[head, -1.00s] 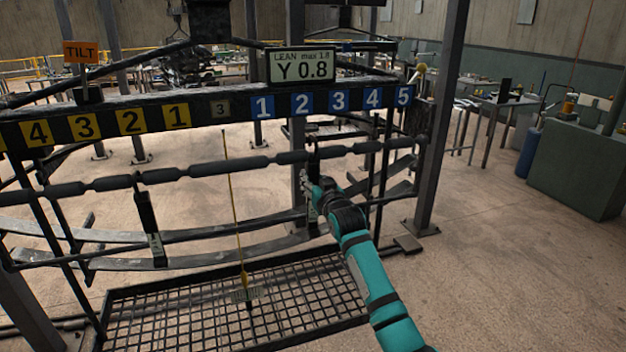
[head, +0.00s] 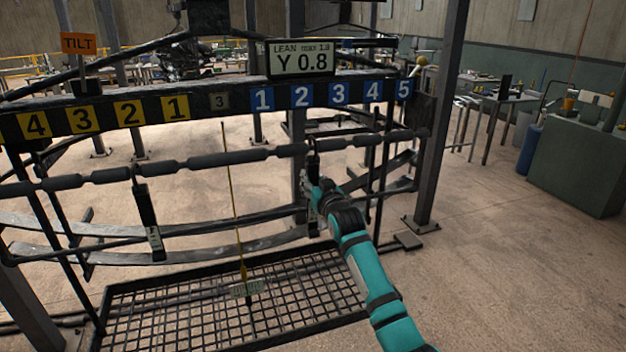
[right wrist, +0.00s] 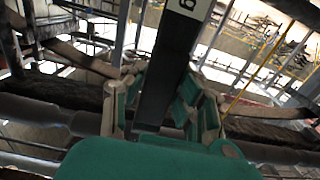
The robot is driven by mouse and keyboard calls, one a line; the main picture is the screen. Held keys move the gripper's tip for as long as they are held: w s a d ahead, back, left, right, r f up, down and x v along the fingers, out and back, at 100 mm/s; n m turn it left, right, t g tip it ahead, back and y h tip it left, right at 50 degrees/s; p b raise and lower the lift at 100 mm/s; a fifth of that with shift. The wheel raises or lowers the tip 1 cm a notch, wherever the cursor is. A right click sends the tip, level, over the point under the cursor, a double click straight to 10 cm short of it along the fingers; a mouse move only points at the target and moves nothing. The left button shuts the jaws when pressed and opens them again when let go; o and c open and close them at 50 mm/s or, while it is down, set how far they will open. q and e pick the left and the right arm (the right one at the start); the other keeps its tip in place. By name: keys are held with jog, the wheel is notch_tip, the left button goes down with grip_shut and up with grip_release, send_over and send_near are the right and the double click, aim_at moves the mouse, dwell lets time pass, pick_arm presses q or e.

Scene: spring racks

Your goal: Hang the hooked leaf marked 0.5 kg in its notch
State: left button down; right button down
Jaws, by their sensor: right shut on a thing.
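My right gripper (head: 316,192) is at the horizontal bar (head: 209,161) with thick collars, right of the rack's middle. In the right wrist view the leaf (right wrist: 165,85) stands between the finger pads, with part of a white label ending in "g". I cannot read its weight or tell whether its hook sits in the notch. Another dark leaf (head: 146,212) hangs from the bar under the yellow numbers. My left gripper is out of view.
A display (head: 301,62) on the beam reads LEAN max 1.8, Y 0.8. An orange TILT sign (head: 79,43) stands at left. A thin yellow plumb rod (head: 233,205) hangs mid-rack above a black grid tray (head: 190,317). Curved grey strips (head: 205,247) lie behind.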

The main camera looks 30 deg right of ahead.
jog(key=c, duration=0.9)
grip_release()
jog(key=shift+c, duration=0.2)
jog(key=shift+f, duration=0.15)
jog(key=p+v, duration=0.3)
jog(key=v, duration=1.9)
jog(key=shift+r, duration=0.25)
jog(key=shift+a, duration=0.1)
